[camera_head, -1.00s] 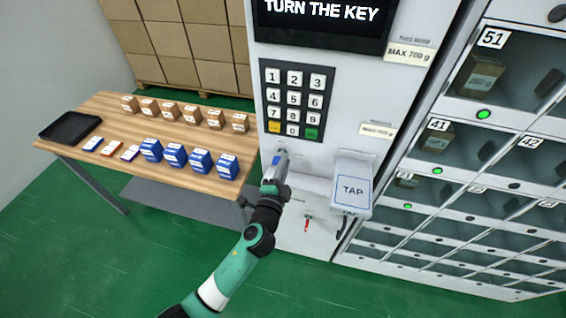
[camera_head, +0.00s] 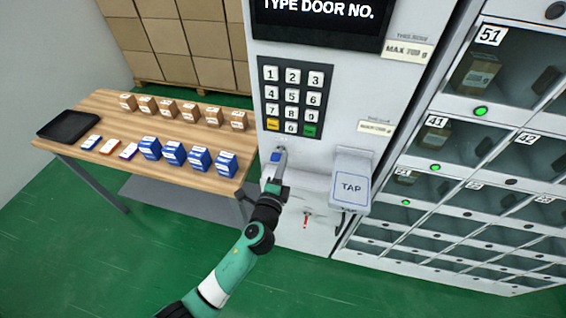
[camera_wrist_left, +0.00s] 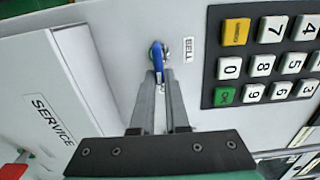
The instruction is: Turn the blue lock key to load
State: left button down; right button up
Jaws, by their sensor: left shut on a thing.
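My left gripper (camera_wrist_left: 160,80) is shut on the key's blue head. In the head view the blue key (camera_head: 276,156) shows at the tip of my left gripper (camera_head: 279,158), just below the keypad. The display (camera_head: 318,14) above reads TYPE DOOR NO. My right gripper is not in view.
The keypad (camera_head: 291,98) is just above the lock. A TAP reader (camera_head: 351,186) juts out at the right. A red key (camera_head: 306,221) sits lower on the panel. Numbered lockers (camera_head: 466,114) stand at the right; a wooden table (camera_head: 120,112) with boxes stands at the left.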

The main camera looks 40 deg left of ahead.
pick_arm(q)
jog(key=c, duration=0.9)
grip_release()
jog(key=p+v, duration=0.1)
jog(key=v, duration=1)
jog(key=shift+s+d, duration=0.1)
jog(key=shift+s, duration=0.25)
